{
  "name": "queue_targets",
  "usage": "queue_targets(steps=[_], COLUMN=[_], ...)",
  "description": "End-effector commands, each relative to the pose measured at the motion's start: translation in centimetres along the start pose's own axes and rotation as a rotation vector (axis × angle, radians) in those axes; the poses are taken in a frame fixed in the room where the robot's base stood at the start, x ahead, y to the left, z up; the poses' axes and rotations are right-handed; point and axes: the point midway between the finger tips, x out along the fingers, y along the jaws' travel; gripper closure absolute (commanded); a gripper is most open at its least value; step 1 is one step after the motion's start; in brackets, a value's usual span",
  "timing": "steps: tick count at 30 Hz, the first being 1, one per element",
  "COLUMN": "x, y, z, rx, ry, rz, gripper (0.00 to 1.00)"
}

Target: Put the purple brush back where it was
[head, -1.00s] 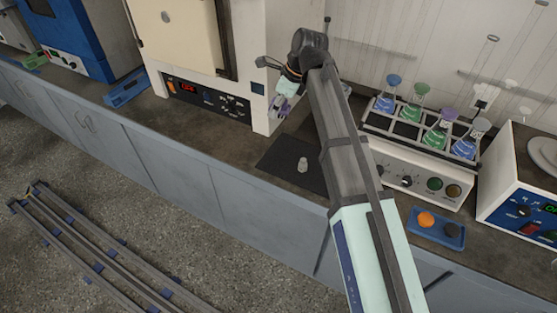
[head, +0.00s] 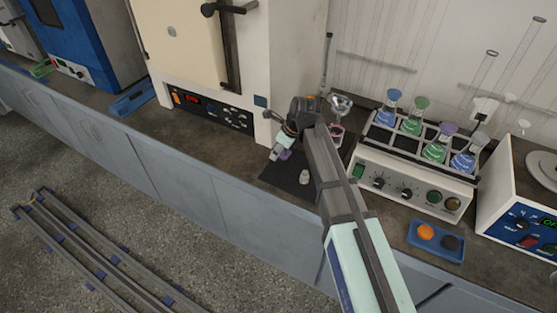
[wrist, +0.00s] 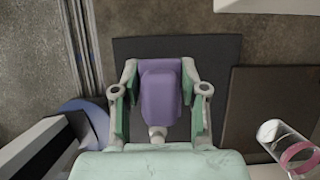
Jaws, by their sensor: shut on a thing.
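My gripper (head: 279,154) is shut on the purple brush (wrist: 161,92). In the wrist view the brush's purple body sits between the two fingers, with a pale knob below it. In the head view the gripper and the small visible part of the brush (head: 285,155) are over the upper left of the dark mat (head: 275,177). The mat also shows behind the brush in the wrist view (wrist: 215,48). I cannot tell whether the brush touches the mat. A small grey-white object (head: 305,177) stands on the mat, beside my arm.
A clear funnel (head: 341,103) on a stand is behind my wrist. A flask shaker (head: 412,182) with several coloured flasks stands to the right. A blue tray (head: 437,252) with an orange and a dark item is in front. A large oven (head: 215,110) stands left of the mat.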

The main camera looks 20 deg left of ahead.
Motion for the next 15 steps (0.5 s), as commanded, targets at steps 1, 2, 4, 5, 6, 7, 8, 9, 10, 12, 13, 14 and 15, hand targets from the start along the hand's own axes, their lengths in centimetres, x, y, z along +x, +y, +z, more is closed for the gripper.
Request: queue_targets(steps=[1,2,4,5,6,7,8,9,10,12,13,14,15], x=[0.7,1.0,1.5,1.7,1.9,2.0,2.1,2.2,2.4,3.0,3.3,3.7,4.2], y=[0.0,0.0,0.0,0.0,0.0,0.0,0.0,0.0,0.0,0.0,0.0,0.0,0.0], z=[-0.3,-0.4,-0.6,-0.7,-0.8,-0.8,-0.8,-0.9,-1.0,-1.3,-1.4,-1.5,-1.8], rx=[0.000,0.000,-0.001,-0.001,-0.001,-0.001,-0.001,-0.001,-0.001,0.000,0.000,0.000,0.001], ry=[0.001,0.001,0.000,0.000,-0.001,-0.001,0.000,0.000,0.000,0.001,0.001,0.001,0.001], rz=[0.001,0.001,0.001,0.000,0.000,0.000,0.000,0.000,0.001,0.001,0.001,0.001,0.002], gripper=[0.85,0.85,0.85,0.85,0.85,0.85,0.85,0.85,0.85,0.85,0.85,0.85,0.85])
